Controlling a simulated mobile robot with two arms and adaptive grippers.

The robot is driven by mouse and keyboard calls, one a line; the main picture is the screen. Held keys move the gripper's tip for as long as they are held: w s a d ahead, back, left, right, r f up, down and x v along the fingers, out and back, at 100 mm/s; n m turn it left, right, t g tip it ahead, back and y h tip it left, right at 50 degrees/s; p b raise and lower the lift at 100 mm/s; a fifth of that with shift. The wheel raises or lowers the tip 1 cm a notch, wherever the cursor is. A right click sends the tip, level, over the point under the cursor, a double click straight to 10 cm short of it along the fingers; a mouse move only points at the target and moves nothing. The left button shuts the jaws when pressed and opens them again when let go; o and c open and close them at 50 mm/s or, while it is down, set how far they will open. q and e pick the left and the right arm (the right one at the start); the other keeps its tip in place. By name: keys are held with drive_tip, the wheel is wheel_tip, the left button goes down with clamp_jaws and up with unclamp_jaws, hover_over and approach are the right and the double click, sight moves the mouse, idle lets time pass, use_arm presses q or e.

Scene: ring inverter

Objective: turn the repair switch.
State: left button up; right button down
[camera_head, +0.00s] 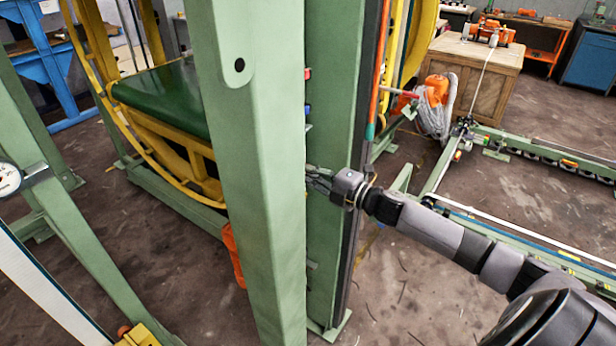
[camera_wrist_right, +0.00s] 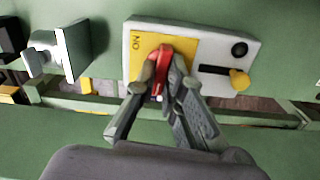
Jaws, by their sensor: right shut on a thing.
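The repair switch is a red handle (camera_wrist_right: 163,60) on a yellow plate (camera_wrist_right: 145,45) in the right wrist view. In the head view my right gripper (camera_head: 318,180) reaches in from the right at the green column (camera_head: 255,180), which hides the fingertips and the switch. My left gripper is in neither view.
On the same panel are a black round part (camera_wrist_right: 239,49) and a yellow knob (camera_wrist_right: 240,80) at a dark slot. A metal block (camera_wrist_right: 65,48) sticks out to the left. A yellow ring (camera_head: 165,180) stands behind the column.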

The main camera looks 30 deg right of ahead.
drive_tip(key=shift+n+b, duration=0.3)
drive_tip(key=shift+n, duration=0.4)
drive_tip(key=c, duration=1.7)
unclamp_jaws()
drive_tip(key=shift+v, duration=6)
